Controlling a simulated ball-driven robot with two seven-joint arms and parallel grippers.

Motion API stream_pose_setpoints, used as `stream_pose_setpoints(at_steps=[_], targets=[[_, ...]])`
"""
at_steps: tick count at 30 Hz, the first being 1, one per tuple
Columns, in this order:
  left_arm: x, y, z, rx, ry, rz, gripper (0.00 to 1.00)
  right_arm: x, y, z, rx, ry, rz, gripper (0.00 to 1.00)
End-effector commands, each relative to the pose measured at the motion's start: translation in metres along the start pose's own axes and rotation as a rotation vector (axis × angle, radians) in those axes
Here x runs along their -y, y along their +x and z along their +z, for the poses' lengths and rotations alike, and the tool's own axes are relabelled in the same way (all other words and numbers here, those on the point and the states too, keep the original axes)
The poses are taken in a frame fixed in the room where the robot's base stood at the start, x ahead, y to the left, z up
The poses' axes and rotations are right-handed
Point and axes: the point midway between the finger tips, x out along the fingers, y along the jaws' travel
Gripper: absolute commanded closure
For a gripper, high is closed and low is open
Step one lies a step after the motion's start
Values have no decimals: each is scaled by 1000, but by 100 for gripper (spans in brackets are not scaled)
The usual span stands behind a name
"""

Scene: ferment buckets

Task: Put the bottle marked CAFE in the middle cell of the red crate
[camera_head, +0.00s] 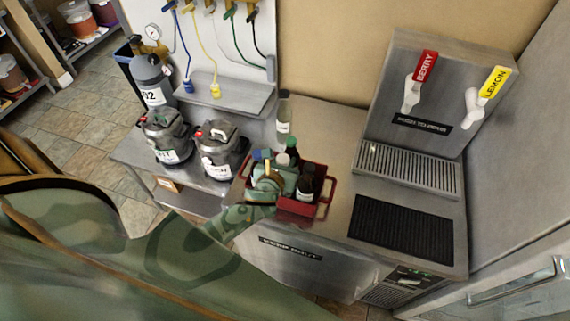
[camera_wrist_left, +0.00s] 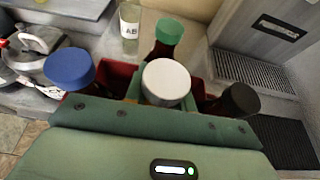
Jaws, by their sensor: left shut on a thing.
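The red crate (camera_head: 327,184) stands on the steel counter with several capped bottles in or just above it. In the left wrist view I see a blue cap (camera_wrist_left: 70,68), a green cap (camera_wrist_left: 168,30), a white cap (camera_wrist_left: 165,82) and a black cap (camera_wrist_left: 239,98). My left gripper (camera_head: 275,174) is over the crate's near left part, shut on the white-capped bottle, which is upright. Its fingertips and this bottle's lower part are hidden, so I cannot tell whether it touches the crate floor. No CAFE marking is legible. My right gripper is not in view.
A clear bottle (camera_head: 283,118) with a white label stands behind the crate. Two dark lidded kegs (camera_head: 219,150) (camera_head: 168,137) stand to the left. A drink dispenser (camera_head: 415,110) and black mat (camera_head: 402,228) are to the right, with bare counter between crate and mat.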

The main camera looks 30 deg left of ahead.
Motion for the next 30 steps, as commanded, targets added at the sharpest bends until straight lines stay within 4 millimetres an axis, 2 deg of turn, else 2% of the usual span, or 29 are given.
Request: stream_pose_setpoints(at_steps=[10, 11, 12, 13, 23, 26, 30], targets=[[0, 2, 0, 4, -1, -1, 100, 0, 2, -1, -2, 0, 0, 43], [0, 1, -1, 1, 0, -1, 66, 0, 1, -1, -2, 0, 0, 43], [0, 1, -1, 1, 0, -1, 55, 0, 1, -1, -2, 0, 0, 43], [0, 1, -1, 1, 0, -1, 53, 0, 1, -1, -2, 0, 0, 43], [0, -3, 1, 1, 0, -1, 53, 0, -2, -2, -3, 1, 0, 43], [0, -17, 1, 0, 0, -2, 53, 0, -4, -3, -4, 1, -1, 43], [0, -50, 1, -1, 0, -3, 53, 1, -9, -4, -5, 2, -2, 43]])
